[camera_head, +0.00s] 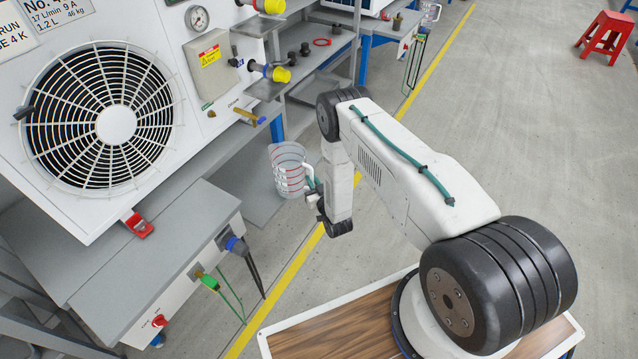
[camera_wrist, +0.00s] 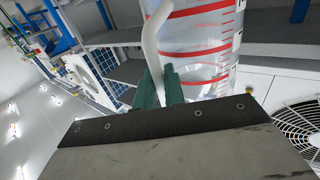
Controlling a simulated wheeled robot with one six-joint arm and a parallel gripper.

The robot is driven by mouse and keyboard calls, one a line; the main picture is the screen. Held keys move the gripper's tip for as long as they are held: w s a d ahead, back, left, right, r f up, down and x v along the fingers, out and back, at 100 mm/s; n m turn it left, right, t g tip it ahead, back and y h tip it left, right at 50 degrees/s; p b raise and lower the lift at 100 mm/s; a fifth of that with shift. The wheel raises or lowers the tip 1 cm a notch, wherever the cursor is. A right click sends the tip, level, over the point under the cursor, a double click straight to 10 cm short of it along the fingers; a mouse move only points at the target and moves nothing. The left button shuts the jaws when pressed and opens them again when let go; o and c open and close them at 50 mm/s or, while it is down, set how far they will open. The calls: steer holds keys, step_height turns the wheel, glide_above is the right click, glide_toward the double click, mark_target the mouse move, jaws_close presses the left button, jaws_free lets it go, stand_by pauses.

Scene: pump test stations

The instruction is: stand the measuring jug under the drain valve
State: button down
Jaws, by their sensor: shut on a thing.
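The measuring jug (camera_head: 288,168) is clear with red graduation bands and a white handle, and looks roughly upright in the head view. My gripper (camera_head: 314,188) is shut on its handle, at the jug's right side. In the wrist view the green fingers (camera_wrist: 163,88) close on the white handle, beside the jug's body (camera_wrist: 200,45). What looks like the drain valve (camera_head: 249,116), with an orange-brown lever and a blue end, sticks out low on the white unit's right panel. The jug is below and to the right of it in the picture, apart from it. The small label is too blurred to read.
A grey lower shelf (camera_head: 245,200) extends below the valve and behind the jug. Yellow-capped ports (camera_head: 276,73) stick out above the valve. A grey box with coloured plugs (camera_head: 208,281) stands at lower left. A yellow line (camera_head: 300,262) runs along the clear floor; a red stool (camera_head: 606,38) is far off.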

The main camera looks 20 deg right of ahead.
mark_target(297, 183)
steer(key=shift+w+a+f, duration=0.1)
steer(key=shift+w+a, duration=0.8)
steer(key=shift+w, duration=0.35)
steer(key=shift+w+a+f, duration=0.15)
steer(key=shift+w+a, duration=0.8)
steer(key=shift+w, duration=0.3)
steer(key=shift+w+a+f, duration=0.1)
steer(key=shift+w+a, duration=0.8)
steer(key=shift+w, duration=0.35)
steer(key=shift+f, duration=0.5)
steer(key=c, duration=1.4)
jaws_free()
steer(key=s, duration=0.7)
steer(key=shift+s+d, duration=0.15)
steer(key=shift+s, duration=0.25)
steer(key=shift+f, duration=0.1)
